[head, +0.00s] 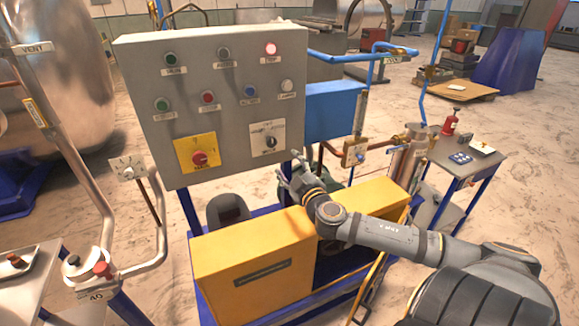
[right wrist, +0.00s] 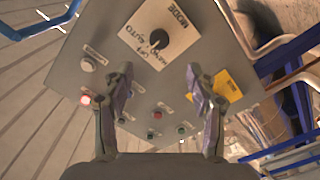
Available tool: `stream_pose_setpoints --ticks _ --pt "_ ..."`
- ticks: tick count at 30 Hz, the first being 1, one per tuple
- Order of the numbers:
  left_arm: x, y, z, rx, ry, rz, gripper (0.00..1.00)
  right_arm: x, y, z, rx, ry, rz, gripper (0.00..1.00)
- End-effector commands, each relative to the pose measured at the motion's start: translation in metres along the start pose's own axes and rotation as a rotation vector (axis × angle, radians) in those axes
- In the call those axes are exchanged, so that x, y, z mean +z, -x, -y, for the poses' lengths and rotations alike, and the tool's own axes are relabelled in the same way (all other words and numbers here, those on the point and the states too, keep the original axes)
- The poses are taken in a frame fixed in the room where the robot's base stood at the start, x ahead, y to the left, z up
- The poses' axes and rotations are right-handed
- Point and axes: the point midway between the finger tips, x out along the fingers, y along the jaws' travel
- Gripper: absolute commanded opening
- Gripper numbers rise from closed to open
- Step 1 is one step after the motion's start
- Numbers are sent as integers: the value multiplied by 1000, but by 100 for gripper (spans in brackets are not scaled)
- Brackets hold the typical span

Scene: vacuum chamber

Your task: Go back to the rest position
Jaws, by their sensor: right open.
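My right gripper (head: 290,170) is in front of the lower right part of the grey control panel (head: 130,75) in the head view. In the right wrist view its two fingers (right wrist: 160,85) are spread apart with nothing between them. The mode selector knob (head: 270,141) sits on a white plate just above the gripper. In the right wrist view the black knob (right wrist: 158,39) lies beyond the fingertips, apart from them. My left gripper does not show in either view.
Below the panel is a yellow machine cover (head: 240,255) on a blue frame, under my right arm. A red rotary switch (head: 199,158) and a lit red lamp (head: 270,49) are on the panel. A small table (head: 468,168) stands at right. Pipes with a valve (head: 128,172) stand at left.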

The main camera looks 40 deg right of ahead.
Motion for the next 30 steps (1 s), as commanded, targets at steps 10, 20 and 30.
stream_pose_setpoints --ticks 10,20,30 --pt "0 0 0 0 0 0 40 0 0 0 1 0 0 58" --pt "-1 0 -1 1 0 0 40 76 63 60 -38 -180 406 58" --pt "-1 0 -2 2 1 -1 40 111 204 178 -421 -352 942 58"
